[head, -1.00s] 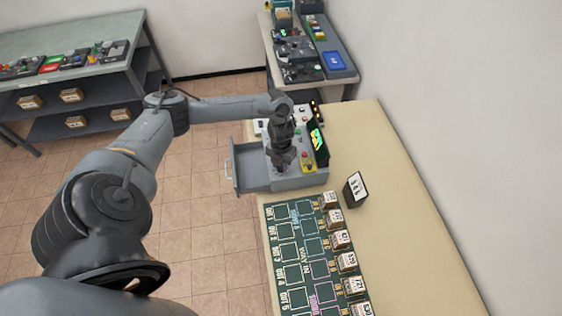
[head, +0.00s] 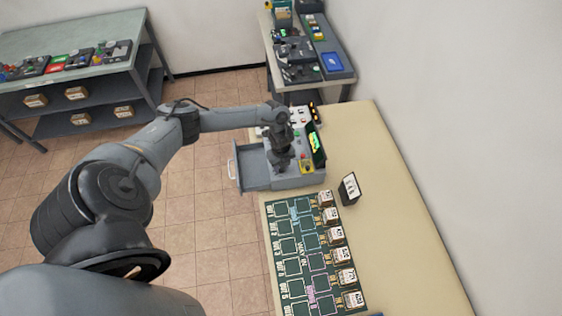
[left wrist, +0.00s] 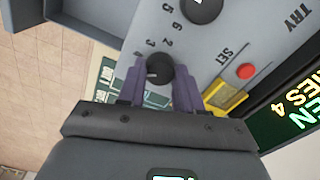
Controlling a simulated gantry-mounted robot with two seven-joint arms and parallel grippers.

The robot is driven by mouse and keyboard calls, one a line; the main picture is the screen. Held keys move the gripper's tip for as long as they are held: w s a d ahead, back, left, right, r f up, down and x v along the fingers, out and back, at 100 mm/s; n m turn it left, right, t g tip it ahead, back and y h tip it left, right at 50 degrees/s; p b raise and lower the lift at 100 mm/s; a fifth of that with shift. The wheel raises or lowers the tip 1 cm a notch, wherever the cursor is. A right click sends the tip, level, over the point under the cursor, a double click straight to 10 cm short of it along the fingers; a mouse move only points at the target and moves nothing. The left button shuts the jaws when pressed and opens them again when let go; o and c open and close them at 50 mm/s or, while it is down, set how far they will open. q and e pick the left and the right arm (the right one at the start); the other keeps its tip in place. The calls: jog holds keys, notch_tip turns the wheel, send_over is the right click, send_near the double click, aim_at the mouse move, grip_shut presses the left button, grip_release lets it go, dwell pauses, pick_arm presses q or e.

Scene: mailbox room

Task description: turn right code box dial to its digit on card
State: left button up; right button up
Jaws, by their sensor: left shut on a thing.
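The grey code box (head: 300,180) stands on the beige table, with an open drawer (head: 236,170) at its left side. My left gripper (head: 282,168) points down onto its top panel. In the left wrist view, its purple fingers close on a black dial (left wrist: 158,70), one on each side. Printed digits lie around the dials, and a second black dial (left wrist: 201,8) sits at the top edge. A small card (head: 349,188) stands upright on the table; its writing is too small to read. My right gripper is not in view.
A red button (left wrist: 245,71), a yellow part (left wrist: 226,97) and a lit green-text screen (left wrist: 298,105) are beside the dial. A green mat (head: 290,250) with several small boxes lies nearer on the table. The table's right side is clear.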

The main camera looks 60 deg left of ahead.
aim_at(281, 167)
pick_arm(q)
jog(key=n+p, duration=0.1)
jog(key=n, duration=0.1)
jog(key=n+p, duration=0.3)
jog(key=n, duration=0.1)
jog(key=shift+r+p, duration=0.25)
jog(key=shift+p, duration=0.1)
jog(key=n+p, duration=0.2)
jog(key=n, duration=0.1)
jog(key=shift+f, duration=0.1)
jog(key=shift+n, duration=0.7)
jog(key=shift+f+p, duration=0.1)
jog(key=shift+p, duration=0.25)
jog(key=o, duration=1)
jog(key=shift+o, duration=0.2)
notch_tip(281, 167, up, 11)
